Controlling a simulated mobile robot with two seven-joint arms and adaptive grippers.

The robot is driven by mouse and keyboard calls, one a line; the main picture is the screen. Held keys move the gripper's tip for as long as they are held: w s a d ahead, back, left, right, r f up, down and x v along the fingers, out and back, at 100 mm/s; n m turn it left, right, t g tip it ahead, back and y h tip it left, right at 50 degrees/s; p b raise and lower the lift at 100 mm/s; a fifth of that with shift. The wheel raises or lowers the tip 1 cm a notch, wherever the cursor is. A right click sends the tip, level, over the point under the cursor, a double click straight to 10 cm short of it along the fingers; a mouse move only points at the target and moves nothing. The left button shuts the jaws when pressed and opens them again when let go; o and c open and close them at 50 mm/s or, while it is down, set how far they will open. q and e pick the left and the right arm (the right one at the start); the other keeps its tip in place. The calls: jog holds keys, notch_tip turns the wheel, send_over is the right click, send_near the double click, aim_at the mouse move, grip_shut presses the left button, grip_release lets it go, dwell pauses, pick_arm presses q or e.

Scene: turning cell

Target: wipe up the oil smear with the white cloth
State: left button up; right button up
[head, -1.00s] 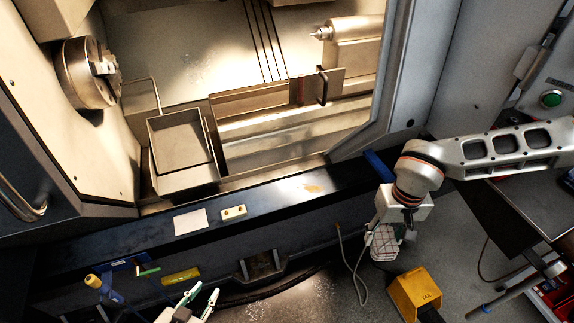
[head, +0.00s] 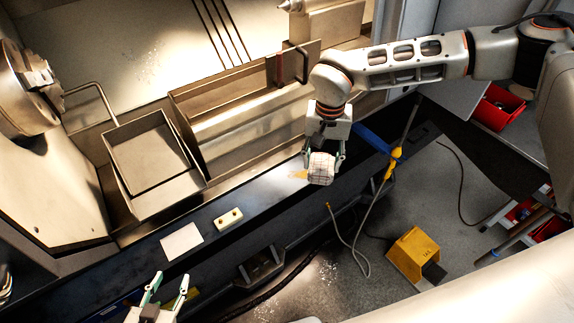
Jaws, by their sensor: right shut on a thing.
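The oil smear (head: 299,174) is a small brownish patch on the dark ledge in front of the machine opening. My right gripper (head: 323,158) is shut on a bunched white cloth (head: 321,172) with a thin checked pattern. The cloth is just to the right of the smear and may cover part of it; whether it touches the ledge I cannot tell. My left gripper (head: 167,287) is open and empty at the bottom edge, in front of the ledge.
A flat white square (head: 181,241) and a cream block (head: 228,219) with two dark dots lie on the ledge, left of the smear. A metal tray (head: 150,160) stands behind them. A hose with a yellow nozzle (head: 393,163) hangs at right. A yellow box (head: 414,256) stands on the floor.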

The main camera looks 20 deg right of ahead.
jog(key=w+a+f+m+b, duration=0.2)
jog(key=w+f+m+b, duration=0.4)
jog(key=w, duration=0.3)
jog(key=w+f+m+b, duration=0.2)
jog(key=f+m+b, duration=0.1)
jog(key=f, duration=0.1)
jog(key=w+a+f+m+b, duration=0.1)
jog(key=w+f+m+b, duration=0.1)
jog(key=f+m+b, duration=0.2)
jog(key=w+a+f+m+b, duration=0.1)
jog(key=w+f+m+b, duration=0.1)
jog(key=f, duration=0.4)
jog(key=shift+w+m+b, duration=0.15)
jog(key=shift+m+b, duration=0.75)
jog(key=shift+m, duration=0.2)
jog(key=shift+f+b, duration=0.45)
jog(key=shift+f, duration=0.2)
pick_arm(q)
jog(key=d+f+h, duration=0.1)
jog(key=d+f, duration=0.2)
jog(key=f, duration=0.9)
jog(key=shift+s+d, duration=0.15)
jog(key=shift+s, duration=0.25)
jog(key=shift+w+d+r, duration=0.1)
jog(key=shift+r, duration=0.1)
jog(key=shift+f, duration=0.2)
pick_arm(e)
jog(key=shift+f, duration=0.35)
jog(key=shift+f, duration=0.6)
